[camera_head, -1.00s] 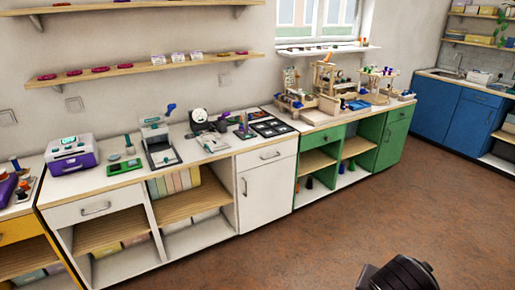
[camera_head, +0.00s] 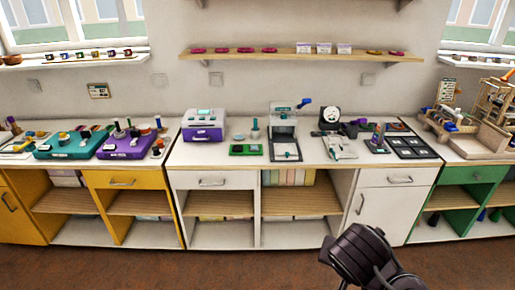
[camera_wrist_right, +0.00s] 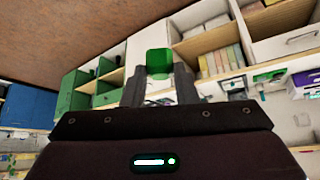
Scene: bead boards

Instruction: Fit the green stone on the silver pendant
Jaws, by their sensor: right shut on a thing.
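My right gripper (camera_wrist_right: 160,72) is shut on the green stone (camera_wrist_right: 159,60), which sits between the two fingertips in the right wrist view. Part of my right arm (camera_head: 368,258) shows at the lower right of the head view, in front of the cabinets and away from the counter. The stone is out of the head view. I cannot make out the silver pendant among the small things on the counters. My left gripper is in neither view.
A teal tray (camera_head: 72,146) and a purple tray (camera_head: 128,147) with small pieces lie on the yellow counter at left. The white counter holds a purple-and-white machine (camera_head: 204,124), a green pad (camera_head: 246,149) and a press (camera_head: 284,130). The floor (camera_head: 180,269) in front is clear.

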